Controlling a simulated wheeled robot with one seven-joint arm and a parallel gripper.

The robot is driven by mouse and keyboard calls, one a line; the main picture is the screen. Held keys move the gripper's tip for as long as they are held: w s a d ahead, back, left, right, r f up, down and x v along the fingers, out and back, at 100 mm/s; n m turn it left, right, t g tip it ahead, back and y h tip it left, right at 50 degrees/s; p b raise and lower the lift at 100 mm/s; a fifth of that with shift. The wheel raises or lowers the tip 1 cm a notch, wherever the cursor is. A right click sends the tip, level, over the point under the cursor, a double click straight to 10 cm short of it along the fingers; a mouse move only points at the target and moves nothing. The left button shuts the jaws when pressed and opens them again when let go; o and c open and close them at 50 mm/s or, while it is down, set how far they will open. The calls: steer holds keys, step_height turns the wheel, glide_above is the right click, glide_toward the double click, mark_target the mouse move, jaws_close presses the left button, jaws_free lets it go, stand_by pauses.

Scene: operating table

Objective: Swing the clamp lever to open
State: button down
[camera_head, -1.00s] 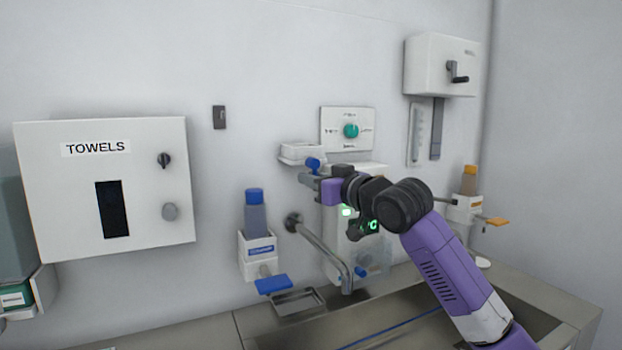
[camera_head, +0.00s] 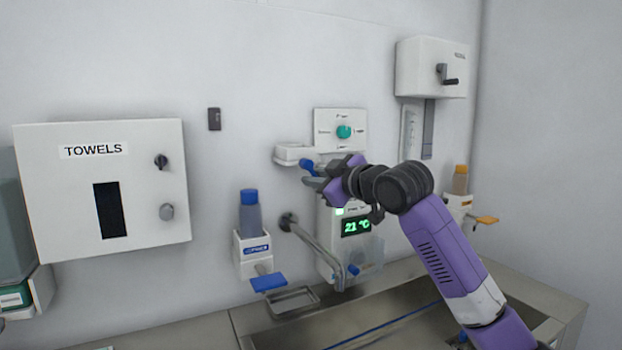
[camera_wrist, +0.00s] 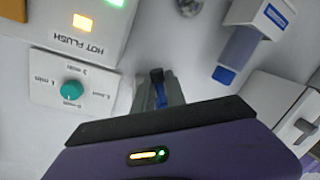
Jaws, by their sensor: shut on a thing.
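The clamp lever (camera_head: 307,165) is a small blue handle beside a white wall bracket (camera_head: 293,153), below the dial panel. My gripper (camera_head: 314,178) is at the lever, reaching in from the right with its fingers pointing left. In the wrist view the fingers of my gripper (camera_wrist: 157,92) are close together, with the blue lever (camera_wrist: 160,96) between them. The gripper is shut on the lever. The fingers and my purple wrist hide the lever's pivot and part of the clamp.
A white unit with a green 21 °C display (camera_head: 356,227) and a metal spout (camera_head: 320,245) are below my wrist. A blue-capped dispenser (camera_head: 250,215) and a towel box (camera_head: 150,225) are left. A steel sink (camera_head: 400,325) lies below.

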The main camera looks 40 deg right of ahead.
steer(key=shift+s+r, duration=0.2)
steer(key=shift+r, duration=0.1)
steer(key=c, duration=1.4)
jaws_free()
steer(key=shift+o, duration=0.2)
steer(key=shift+d, duration=0.1)
steer(key=shift+s, duration=0.1)
steer(key=s+a, duration=0.1)
steer(key=s, duration=0.6)
steer(key=shift+s+a+r+b, duration=0.25)
steer(key=shift+s+r+b, duration=0.15)
steer(key=shift+r+b, duration=0.05)
